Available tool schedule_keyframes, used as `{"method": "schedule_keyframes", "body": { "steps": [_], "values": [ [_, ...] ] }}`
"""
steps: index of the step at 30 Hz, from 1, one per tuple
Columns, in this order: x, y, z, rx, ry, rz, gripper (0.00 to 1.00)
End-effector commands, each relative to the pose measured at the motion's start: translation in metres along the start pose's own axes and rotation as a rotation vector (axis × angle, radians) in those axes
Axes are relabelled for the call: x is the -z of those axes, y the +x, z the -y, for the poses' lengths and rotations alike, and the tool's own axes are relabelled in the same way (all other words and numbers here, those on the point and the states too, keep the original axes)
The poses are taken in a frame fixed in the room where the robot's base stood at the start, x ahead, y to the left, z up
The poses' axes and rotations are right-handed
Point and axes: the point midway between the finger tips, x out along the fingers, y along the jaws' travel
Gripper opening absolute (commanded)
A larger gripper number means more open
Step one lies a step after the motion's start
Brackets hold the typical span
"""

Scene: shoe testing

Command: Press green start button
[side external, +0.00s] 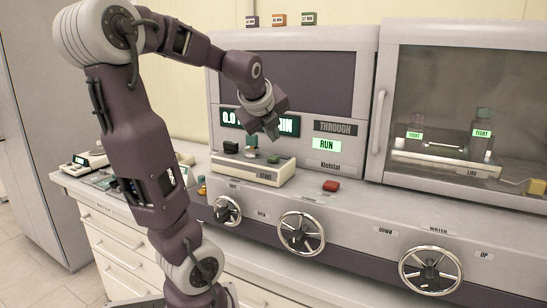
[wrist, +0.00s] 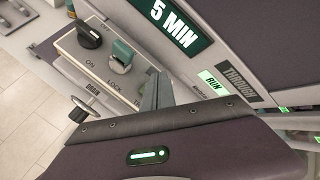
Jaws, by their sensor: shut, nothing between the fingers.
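My gripper (side external: 271,130) is shut and empty, pointing down above the right part of a light control box (side external: 250,175). In the wrist view the gripper's fingers (wrist: 157,92) cover the box's right end. A teal switch (wrist: 122,55) marked LOCK stands left of the fingers. A black knob (wrist: 89,36) marked ON is at the left end of the box.
A red button (side external: 331,185) sits on the ledge right of the box. Handwheels (side external: 301,234) line the front panel. A RUN sign (side external: 326,146) is lit green beside a timer display (side external: 288,125). A glass-fronted chamber (side external: 470,90) stands at right.

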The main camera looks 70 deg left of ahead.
Motion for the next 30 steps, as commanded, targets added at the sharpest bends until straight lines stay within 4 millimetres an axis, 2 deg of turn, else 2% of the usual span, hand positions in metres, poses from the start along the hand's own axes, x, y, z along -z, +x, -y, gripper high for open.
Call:
{"method": "schedule_keyframes", "body": {
  "steps": [9,30],
  "values": [
    [-0.013,-0.018,0.013,0.001,0.0,0.0,0.0],
    [-0.013,-0.019,0.014,0.0,0.0,0.0,0.0]
  ]
}}
